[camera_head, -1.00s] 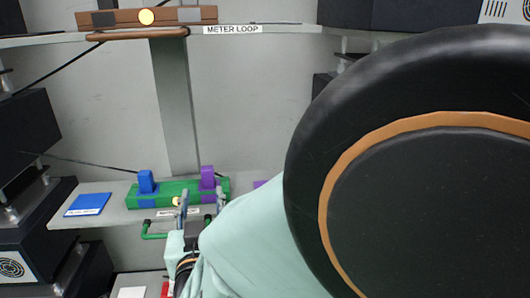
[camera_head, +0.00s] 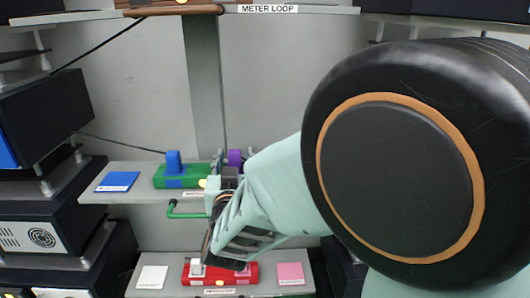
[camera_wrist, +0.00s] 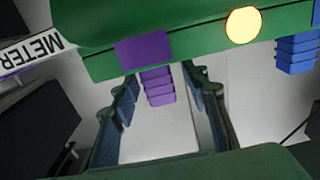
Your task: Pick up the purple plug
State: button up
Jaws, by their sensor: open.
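The purple plug (camera_head: 235,156) stands at the right end of the green fixture (camera_head: 168,180) on the middle shelf. In the wrist view the ribbed purple plug (camera_wrist: 157,85) shows beyond the green fixture's edge, by a purple patch. My gripper (camera_head: 234,161) is open, with one finger to each side of the plug in the head view. In the wrist view the two fingers of my gripper (camera_wrist: 160,80) also lie left and right of the plug, with gaps. I cannot tell whether they are level with it in depth. My arm hides the fixture's right end.
A blue plug (camera_head: 173,162) stands left on the same fixture, and a blue pad (camera_head: 117,181) lies further left. A green handle (camera_head: 183,213) sticks out below. A red fixture (camera_head: 205,273), a white pad (camera_head: 152,277) and a pink pad (camera_head: 290,273) are on the lower shelf.

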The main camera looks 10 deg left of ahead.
grip_shut()
jog(key=shift+r, duration=0.15)
